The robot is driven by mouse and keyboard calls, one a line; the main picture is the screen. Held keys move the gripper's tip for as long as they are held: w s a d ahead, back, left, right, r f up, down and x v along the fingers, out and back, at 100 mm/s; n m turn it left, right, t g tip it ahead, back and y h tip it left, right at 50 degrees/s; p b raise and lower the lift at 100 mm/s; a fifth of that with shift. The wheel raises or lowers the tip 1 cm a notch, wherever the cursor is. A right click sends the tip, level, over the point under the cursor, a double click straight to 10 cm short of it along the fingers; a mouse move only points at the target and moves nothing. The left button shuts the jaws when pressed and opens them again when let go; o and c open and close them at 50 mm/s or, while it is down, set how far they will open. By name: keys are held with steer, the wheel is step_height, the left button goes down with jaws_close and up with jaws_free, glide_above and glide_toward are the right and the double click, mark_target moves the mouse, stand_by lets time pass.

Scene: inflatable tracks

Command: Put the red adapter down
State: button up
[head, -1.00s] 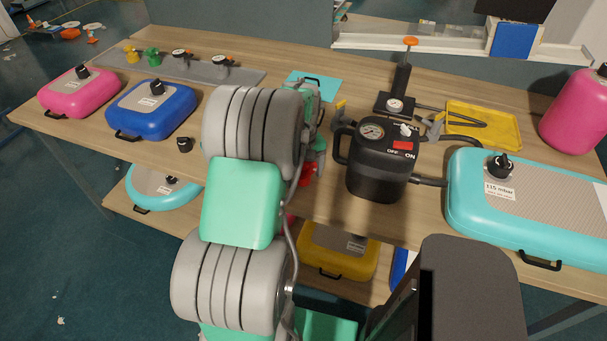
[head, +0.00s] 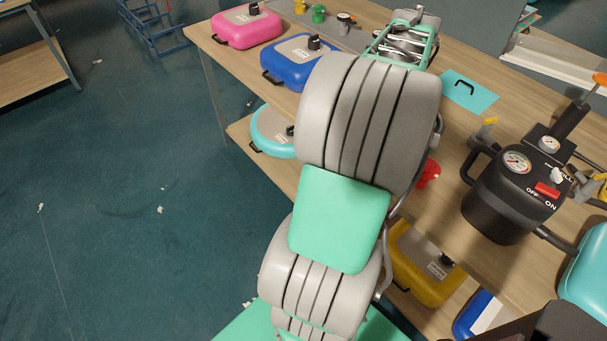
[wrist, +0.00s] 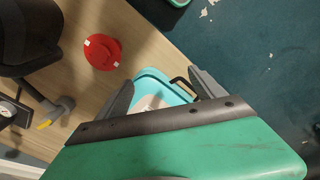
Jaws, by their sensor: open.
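The red adapter (head: 428,172) stands on the wooden tabletop near its front edge, partly hidden by my arm in the head view. In the wrist view the red adapter (wrist: 103,52) sits on bare wood, with its round flange showing. My gripper (wrist: 160,92) is open in the wrist view. Its two dark fingers are spread, and the adapter is outside them, apart from them, up and to the left. A turquoise cushion (wrist: 150,78) with a black handle shows beyond the fingers. In the head view my fingers cannot be made out.
The black pump (head: 505,190) stands right of the adapter in the head view. The pink cushion (head: 246,27) and blue cushion (head: 290,60) lie at the table's left end. A turquoise sheet (head: 469,91) lies behind the adapter. A yellow cushion (head: 425,262) is on the lower shelf. Open floor (head: 120,190) is at left.

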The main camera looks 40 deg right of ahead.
steer(key=w+a+r+n+t, duration=0.1)
steer(key=w+a+n, duration=0.1)
steer(key=w+a, duration=0.75)
steer(key=w+a+r+n+t, duration=0.1)
steer(key=w+a+n, duration=0.35)
steer(key=a, duration=0.85)
steer(key=s+a+f+n+t, duration=0.1)
steer(key=a+f+n, duration=0.1)
steer(key=a, duration=1.7)
steer(key=shift+a+f+y, duration=0.3)
steer(key=shift+f, duration=0.3)
steer(key=shift+d, duration=0.15)
